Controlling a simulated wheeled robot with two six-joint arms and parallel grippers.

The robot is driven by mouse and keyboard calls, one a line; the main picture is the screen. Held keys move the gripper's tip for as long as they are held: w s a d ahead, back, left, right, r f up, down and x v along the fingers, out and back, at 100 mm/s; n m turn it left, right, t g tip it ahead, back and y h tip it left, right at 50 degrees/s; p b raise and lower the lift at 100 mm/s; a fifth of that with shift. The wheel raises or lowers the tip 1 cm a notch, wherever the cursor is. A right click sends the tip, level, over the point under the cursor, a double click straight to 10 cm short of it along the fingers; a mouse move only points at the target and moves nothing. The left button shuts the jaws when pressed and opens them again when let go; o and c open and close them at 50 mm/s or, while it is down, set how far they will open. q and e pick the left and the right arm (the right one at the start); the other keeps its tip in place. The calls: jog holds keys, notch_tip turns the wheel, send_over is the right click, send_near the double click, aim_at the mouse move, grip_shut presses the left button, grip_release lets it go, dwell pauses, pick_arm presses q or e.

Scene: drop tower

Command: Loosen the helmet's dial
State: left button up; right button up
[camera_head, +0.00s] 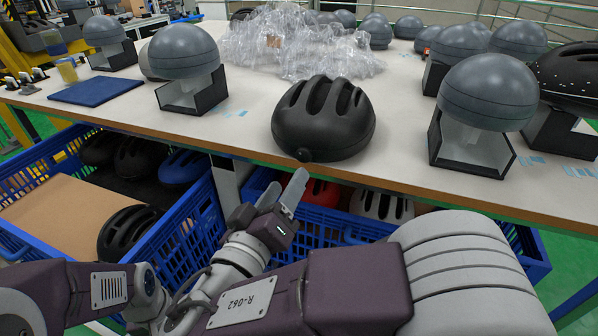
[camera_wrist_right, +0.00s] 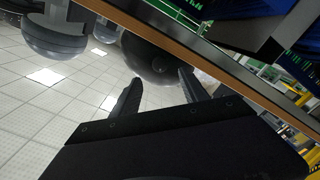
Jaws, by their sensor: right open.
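A black vented helmet (camera_head: 325,125) sits on the table near its front edge, vents facing up. Its dial (camera_head: 304,155) is a small dark knob at the helmet's low near rim, by the table edge. My right gripper (camera_head: 283,192) is open and empty in front of and below the table edge, just short of the dial. In the right wrist view the helmet (camera_wrist_right: 143,50) appears dark beyond the two spread fingers (camera_wrist_right: 159,78), with the round dial (camera_wrist_right: 160,67) between their tips and apart from them. My left gripper is out of view.
The table edge (camera_head: 400,184) runs close above my right gripper. Grey domes on black stands (camera_head: 185,60) (camera_head: 485,100) flank the helmet. Clear plastic wrap (camera_head: 295,45) lies behind it. Blue crates (camera_head: 195,225) with helmets stand below the table. A blue mat (camera_head: 95,90) lies left.

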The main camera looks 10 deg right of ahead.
aim_at(303, 158)
jog(key=b+x, duration=0.1)
jog(key=x, duration=0.5)
jog(key=shift+w+d+f+b, duration=0.15)
jog(key=shift+w+d+b, duration=0.1)
jog(key=shift+b, duration=0.1)
jog(key=shift+w+d, duration=0.25)
jog(key=shift+w, duration=0.15)
grip_shut()
